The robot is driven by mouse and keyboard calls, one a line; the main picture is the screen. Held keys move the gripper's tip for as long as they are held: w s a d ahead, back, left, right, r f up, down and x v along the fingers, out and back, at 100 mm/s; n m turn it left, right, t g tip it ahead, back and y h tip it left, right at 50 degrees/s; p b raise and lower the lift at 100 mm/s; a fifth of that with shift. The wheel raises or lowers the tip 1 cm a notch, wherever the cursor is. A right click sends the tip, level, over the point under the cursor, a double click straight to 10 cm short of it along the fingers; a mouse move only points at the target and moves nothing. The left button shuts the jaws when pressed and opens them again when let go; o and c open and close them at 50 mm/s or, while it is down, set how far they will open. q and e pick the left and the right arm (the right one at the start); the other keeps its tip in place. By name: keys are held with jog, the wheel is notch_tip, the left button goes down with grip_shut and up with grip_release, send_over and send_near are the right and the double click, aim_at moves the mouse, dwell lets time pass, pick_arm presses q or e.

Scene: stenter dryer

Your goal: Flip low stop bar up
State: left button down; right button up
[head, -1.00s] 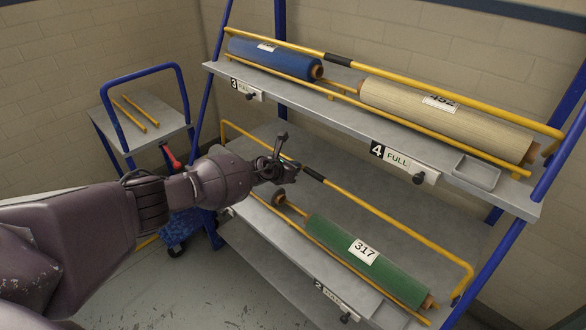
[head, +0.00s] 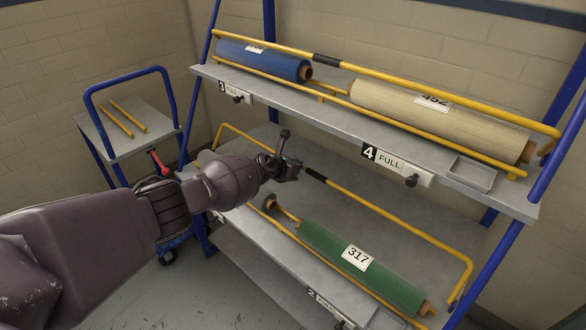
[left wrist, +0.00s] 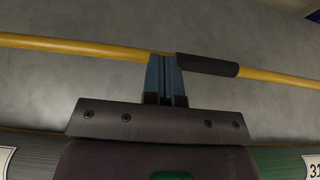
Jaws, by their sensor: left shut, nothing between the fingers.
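The low stop bar (head: 395,222) is a yellow rail with bent ends and a black grip sleeve (head: 316,175), above the lower shelf. It also crosses the left wrist view (left wrist: 85,46), with the black sleeve (left wrist: 207,65) right of my fingers. My left gripper (head: 286,160) is shut and empty at this bar, just left of the sleeve. In the left wrist view its fingertips (left wrist: 163,58) overlap the bar's line; I cannot tell whether they touch it. My right gripper is not in view.
A green roll (head: 325,252) labelled 317 lies on the lower shelf. The upper shelf (head: 325,113) overhangs with a blue roll (head: 250,58), a beige roll (head: 465,115) and another yellow bar (head: 420,90). A blue-framed cart (head: 128,140) stands at left.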

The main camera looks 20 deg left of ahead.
pick_arm(q)
jog(key=shift+w+d+f+b, duration=0.2)
jog(key=shift+w+b, duration=0.15)
jog(key=shift+w, duration=0.3)
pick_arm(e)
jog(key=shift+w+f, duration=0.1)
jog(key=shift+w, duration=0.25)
pick_arm(q)
jog(key=shift+r, duration=0.25)
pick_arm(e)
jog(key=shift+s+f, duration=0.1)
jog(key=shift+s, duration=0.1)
pick_arm(q)
jog(key=p+v, duration=0.7)
jog(key=v, duration=0.3)
jog(key=shift+s, duration=0.45)
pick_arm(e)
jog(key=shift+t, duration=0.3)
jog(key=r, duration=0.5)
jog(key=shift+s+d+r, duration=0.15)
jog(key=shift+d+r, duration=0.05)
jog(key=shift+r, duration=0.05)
pick_arm(q)
jog(key=shift+a, duration=0.1)
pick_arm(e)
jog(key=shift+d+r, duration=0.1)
